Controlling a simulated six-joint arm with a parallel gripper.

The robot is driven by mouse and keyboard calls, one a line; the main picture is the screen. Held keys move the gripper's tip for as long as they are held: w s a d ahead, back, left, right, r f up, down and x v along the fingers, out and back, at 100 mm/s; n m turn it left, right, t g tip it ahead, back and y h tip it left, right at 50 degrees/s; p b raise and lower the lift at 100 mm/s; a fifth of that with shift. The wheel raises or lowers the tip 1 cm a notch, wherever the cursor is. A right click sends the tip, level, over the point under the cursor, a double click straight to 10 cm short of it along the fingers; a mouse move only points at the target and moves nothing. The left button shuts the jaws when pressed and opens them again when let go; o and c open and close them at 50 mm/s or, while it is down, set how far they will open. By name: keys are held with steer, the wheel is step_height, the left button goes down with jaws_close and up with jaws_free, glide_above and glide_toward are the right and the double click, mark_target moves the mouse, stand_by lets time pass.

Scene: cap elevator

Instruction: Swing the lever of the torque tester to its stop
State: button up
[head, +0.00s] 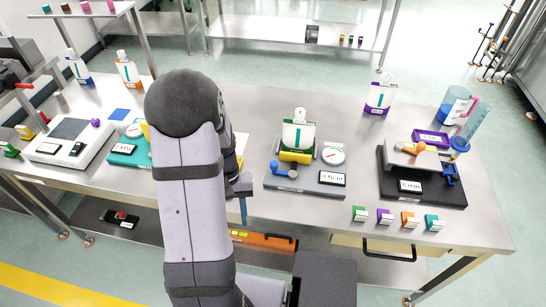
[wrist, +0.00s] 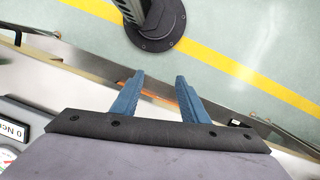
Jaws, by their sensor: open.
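The torque tester seems to be the dark grey device (head: 318,188) right of my arm in the head view. It carries a yellow block, a round dial (head: 333,155), a white display and a blue lever-like part (head: 287,171) at its front left. In the wrist view part of a display (wrist: 14,131) starting "0 Nc" and a dial edge show at the lower left. My gripper (wrist: 159,82) is open with nothing between its blue fingers. In the head view it (head: 244,208) hangs near the table's front edge, left of the tester and apart from it.
A teal device (head: 122,153) with a dial stands left, partly hidden by my arm. A black-based device (head: 432,186) stands right. Small coloured boxes (head: 384,217) line the front right. An orange drawer (head: 262,241) sits below the edge. The table behind the tester is mostly clear.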

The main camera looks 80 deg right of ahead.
mark_target(274, 163)
steer(key=s+d+m, duration=0.1)
steer(key=s+d, duration=0.1)
steer(key=d, duration=0.2)
steer(key=s+d+m, duration=0.1)
steer(key=s+d, duration=0.2)
steer(key=d, duration=0.2)
steer(key=s+d+m+h, duration=0.1)
steer(key=s+d, duration=0.2)
steer(key=d, duration=0.1)
steer(key=shift+s+d+f+m+t, duration=0.2)
steer(key=shift+f+m+t, duration=0.1)
steer(key=shift+m, duration=0.1)
steer(key=shift+m+h, duration=0.4)
steer(key=shift+h, duration=0.3)
steer(key=d+r, duration=0.1)
steer(key=d, duration=0.1)
steer(key=d+r, duration=0.1)
steer(key=d, duration=0.1)
steer(key=d+r, duration=0.1)
steer(key=d, duration=0.1)
steer(key=shift+w+d+r, duration=0.15)
steer(key=shift+w+d, duration=0.05)
steer(key=shift+d, duration=0.2)
steer(key=d+r, duration=0.1)
steer(key=d+r+m, duration=0.1)
steer(key=r, duration=0.1)
steer(key=d+r+m, duration=0.1)
steer(key=shift+r, duration=0.4)
steer(key=shift+a+m, duration=0.25)
steer(key=shift+m, duration=0.15)
